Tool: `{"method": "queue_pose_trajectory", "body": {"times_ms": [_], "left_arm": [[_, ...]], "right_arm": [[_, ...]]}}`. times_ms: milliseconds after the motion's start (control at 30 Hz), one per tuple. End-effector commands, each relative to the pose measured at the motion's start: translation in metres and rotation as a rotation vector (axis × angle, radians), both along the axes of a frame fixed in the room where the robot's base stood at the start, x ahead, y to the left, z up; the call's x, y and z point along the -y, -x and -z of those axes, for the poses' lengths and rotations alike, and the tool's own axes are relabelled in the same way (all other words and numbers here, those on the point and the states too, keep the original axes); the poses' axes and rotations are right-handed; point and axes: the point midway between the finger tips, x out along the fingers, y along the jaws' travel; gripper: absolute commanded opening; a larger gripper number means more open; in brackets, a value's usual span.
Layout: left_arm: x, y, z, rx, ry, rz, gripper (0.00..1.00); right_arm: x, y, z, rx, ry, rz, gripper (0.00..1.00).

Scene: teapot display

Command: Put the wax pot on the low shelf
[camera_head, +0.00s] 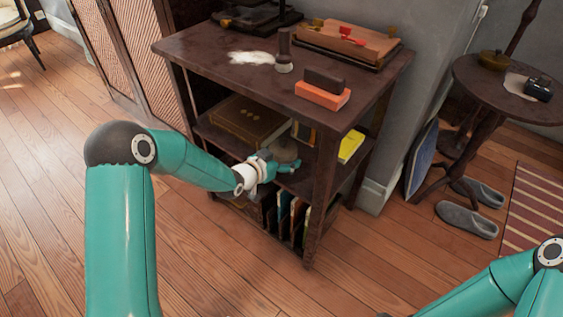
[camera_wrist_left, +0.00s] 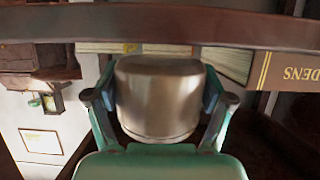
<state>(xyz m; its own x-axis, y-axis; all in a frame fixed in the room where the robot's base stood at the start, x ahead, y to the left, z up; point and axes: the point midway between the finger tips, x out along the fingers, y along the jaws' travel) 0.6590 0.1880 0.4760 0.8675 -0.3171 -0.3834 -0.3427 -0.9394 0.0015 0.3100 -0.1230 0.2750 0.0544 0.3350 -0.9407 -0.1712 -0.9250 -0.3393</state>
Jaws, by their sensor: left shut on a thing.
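The wax pot (camera_wrist_left: 160,98) is a smooth, brownish metal pot in the left wrist view, between my left gripper's fingers. In the head view the pot (camera_head: 284,150) is a small, dull round shape, partly hidden by the gripper. My left gripper (camera_head: 283,166) is shut on it; its fingers (camera_wrist_left: 158,105) press both sides in the wrist view. They are at the front opening of the dark wooden shelf unit (camera_head: 322,190), level with its middle shelf (camera_head: 222,140). I cannot tell whether the pot touches the board. My right gripper is out of view.
A large brown book (camera_head: 248,120) lies left of the pot, and a yellow item (camera_head: 351,146) is at right. Upright books (camera_head: 290,215) fill the compartment below. The unit's front post (camera_head: 322,200) stands close right of the gripper. Orange and dark blocks (camera_head: 323,95) sit on top.

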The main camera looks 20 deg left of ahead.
Motion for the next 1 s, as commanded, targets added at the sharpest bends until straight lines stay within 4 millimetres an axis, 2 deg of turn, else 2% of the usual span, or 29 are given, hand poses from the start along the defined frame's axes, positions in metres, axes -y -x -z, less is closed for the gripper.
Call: {"method": "queue_pose_trajectory", "body": {"times_ms": [33,100,433,467,533,567,1000], "left_arm": [[-0.0002,-0.0006,0.0083,0.003,0.001,-0.001,0.24],[-0.0003,-0.0009,0.0117,0.005,0.000,-0.001,0.24],[-0.0002,-0.0009,0.0136,0.005,0.000,0.000,0.24],[0.0000,0.0000,0.0145,0.000,0.000,0.000,0.84],[0.0001,0.0000,0.0141,0.000,0.000,0.000,0.96],[0.0001,0.0001,0.0142,0.000,0.000,0.000,1.00],[-0.0010,0.0016,0.0109,-0.001,-0.001,-0.001,1.00]], "right_arm": [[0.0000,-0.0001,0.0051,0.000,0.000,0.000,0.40],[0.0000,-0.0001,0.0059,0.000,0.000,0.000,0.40],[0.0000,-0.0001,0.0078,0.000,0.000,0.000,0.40],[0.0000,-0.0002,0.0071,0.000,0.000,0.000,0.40],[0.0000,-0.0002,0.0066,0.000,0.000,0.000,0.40],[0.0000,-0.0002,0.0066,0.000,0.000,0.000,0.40],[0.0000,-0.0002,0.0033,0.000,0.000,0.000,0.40]]}}
